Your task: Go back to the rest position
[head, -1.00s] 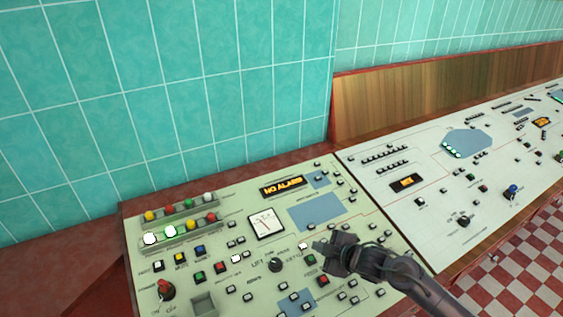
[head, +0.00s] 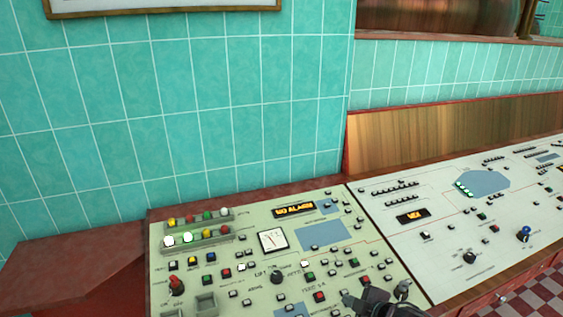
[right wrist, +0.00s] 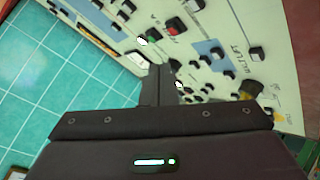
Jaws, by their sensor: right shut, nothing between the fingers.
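My right gripper (head: 352,300) is at the lower right of the head view, over the lower right part of the pale green control panel (head: 378,262). Its fingers are shut with nothing between them. In the right wrist view the closed fingers (right wrist: 158,72) point at the panel (right wrist: 235,25). I cannot tell from these views how far the fingertips are from its surface. My left gripper is not in view.
The panel carries several buttons, a red knob (head: 176,286), a dial gauge (head: 272,240) and a lit "NO ALARM" display (head: 294,209). A second white panel (head: 450,265) adjoins on the right. A teal tiled wall (head: 200,110) stands behind. A red ledge (head: 70,270) is at left.

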